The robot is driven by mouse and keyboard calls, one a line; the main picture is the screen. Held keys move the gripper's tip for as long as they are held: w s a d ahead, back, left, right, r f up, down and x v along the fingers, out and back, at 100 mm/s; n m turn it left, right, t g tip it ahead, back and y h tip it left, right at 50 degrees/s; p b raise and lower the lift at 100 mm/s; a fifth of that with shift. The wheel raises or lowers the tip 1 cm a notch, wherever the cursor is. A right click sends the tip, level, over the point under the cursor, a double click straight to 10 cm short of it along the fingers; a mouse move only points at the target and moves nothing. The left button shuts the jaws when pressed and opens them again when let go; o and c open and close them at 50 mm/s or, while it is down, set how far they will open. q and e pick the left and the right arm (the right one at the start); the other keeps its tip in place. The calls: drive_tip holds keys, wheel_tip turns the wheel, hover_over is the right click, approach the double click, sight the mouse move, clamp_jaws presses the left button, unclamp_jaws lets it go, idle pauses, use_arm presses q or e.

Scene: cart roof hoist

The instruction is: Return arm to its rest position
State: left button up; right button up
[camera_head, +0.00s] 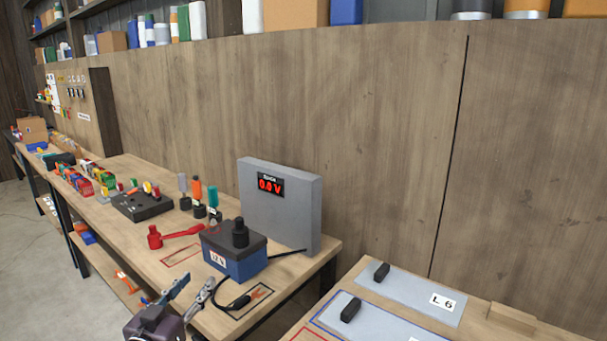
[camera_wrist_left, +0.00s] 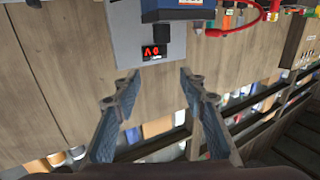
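My left gripper (camera_head: 196,284) is low in the head view, in front of the bench's near edge. Its two fingers are spread with nothing between them. The left wrist view also shows my left gripper (camera_wrist_left: 158,80) open and empty, with the bench scene upside down beyond it. A blue and black box marked 12 V (camera_head: 235,256) stands on the bench, beyond and to the right of the gripper. Behind it is a grey panel (camera_head: 296,202) with a red display reading 0.0 V; the panel (camera_wrist_left: 133,28) also shows in the wrist view. My right gripper is not in view.
A black cable plug (camera_head: 238,303) lies near the bench edge, close right of the gripper. A red cable plug (camera_head: 155,237) lies on the bench (camera_head: 142,262). A second table with grey plates (camera_head: 410,292) is at the right. Open floor (camera_head: 35,260) is at the left.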

use_arm(q)
drive_tip(key=s+d+f+g, duration=0.3)
drive_tip(key=s+f+g, duration=0.1)
drive_tip(key=s+f, duration=0.45)
drive_tip(key=s+d+f+g, duration=0.3)
drive_tip(key=s+f, duration=0.4)
drive_tip(key=f, duration=0.2)
drive_tip(key=s+a+f+g+y, duration=0.1)
drive_tip(key=s+f+g+y, duration=0.15)
drive_tip(key=s, duration=0.85)
drive_tip(key=s+a+f+g+y, duration=0.1)
drive_tip(key=s+f+g, duration=0.3)
drive_tip(key=s, duration=0.7)
wheel_tip(320, 180, down, 25)
drive_tip(key=s+g, duration=0.1)
drive_tip(key=s+a+f+g, duration=0.1)
drive_tip(key=s+a+f, duration=0.1)
drive_tip(key=s+f, duration=1.5)
drive_tip(key=shift+s+a+f+g, duration=0.35)
drive_tip(key=shift+s+a, duration=0.05)
drive_tip(key=shift+s, duration=0.1)
